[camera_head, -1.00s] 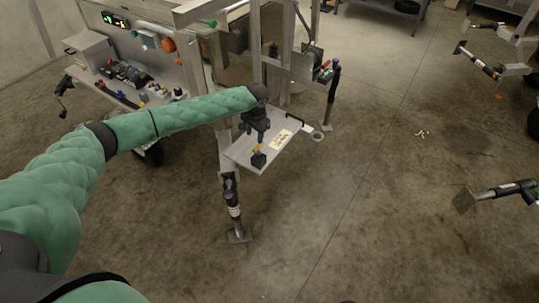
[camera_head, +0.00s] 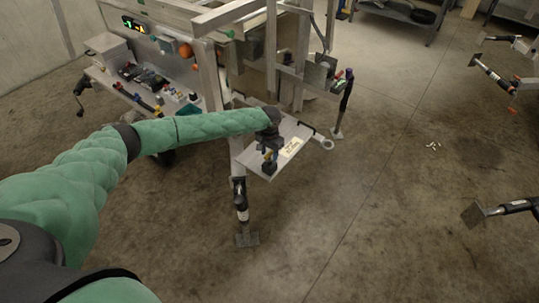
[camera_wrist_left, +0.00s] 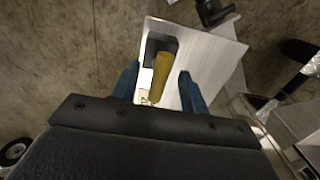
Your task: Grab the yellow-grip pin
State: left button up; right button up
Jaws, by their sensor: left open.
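The yellow-grip pin (camera_wrist_left: 161,75) shows in the left wrist view as a yellow cylinder with a dark block at its far end. It is over a silver plate (camera_wrist_left: 218,52). In the head view the pin (camera_head: 268,157) is small and partly hidden by my gripper; the plate (camera_head: 252,161) sticks out from the trailer frame. My left gripper (camera_wrist_left: 158,74) is open, with its blue fingers apart on either side of the yellow grip in that view. In the head view my left gripper (camera_head: 270,148) is just above the pin. Whether the fingers touch it is unclear. My right gripper is not in view.
A pale label (camera_head: 291,147) lies on the plate. A trailer upright and a support leg (camera_head: 241,203) stand close to the plate. A shelf with tools (camera_head: 150,92) is at the left. Open concrete floor lies to the right.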

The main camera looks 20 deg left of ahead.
aim_at(270, 162)
pick_arm(q)
jog(key=shift+f, duration=1.15)
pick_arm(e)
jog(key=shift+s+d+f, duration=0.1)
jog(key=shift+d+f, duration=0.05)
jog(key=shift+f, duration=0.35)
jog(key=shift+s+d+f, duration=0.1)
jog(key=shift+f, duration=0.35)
pick_arm(q)
jog(key=shift+c, duration=0.5)
grip_shut()
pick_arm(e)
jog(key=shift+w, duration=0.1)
